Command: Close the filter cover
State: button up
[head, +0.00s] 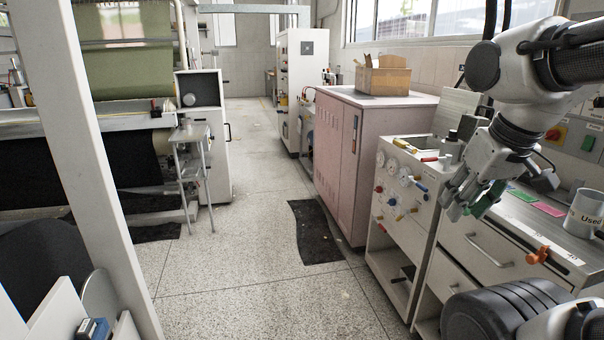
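My gripper (466,208) hangs from the arm at the right, with its fingers pointing down and to the left. It is above or in front of the white cabinet (470,248), near its top left edge; I cannot tell the exact gap. Its fingers overlap in this view, so I cannot tell whether they are open or shut, and no held object is clear. I cannot single out a filter cover. A white panel (402,192) with gauges and coloured valves stands just left of my gripper, and part of the bench behind is hidden by the arm.
A grey mug (585,212) stands on the cabinet top near green and pink cards (547,204). An orange handle (538,255) is at the cabinet's front edge. A pink cabinet (340,150) bears an open cardboard box (383,77). The aisle floor (248,190) is mostly clear, with a dark mat (315,232).

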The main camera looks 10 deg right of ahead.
aim_at(467, 123)
jog(key=i+j+z, duration=0.15)
jog(key=i+z, duration=0.3)
jog(key=i+j+z, duration=0.35)
jog(key=i+z, duration=0.15)
jog(key=i+j+z, duration=0.95)
jog(key=j, duration=0.25)
jog(key=i+j+z, duration=0.15)
jog(key=j+z, duration=0.3)
jog(key=j, duration=0.25)
jog(key=i+j+u, duration=0.2)
jog(key=i+j, duration=0.05)
jog(key=j, duration=0.1)
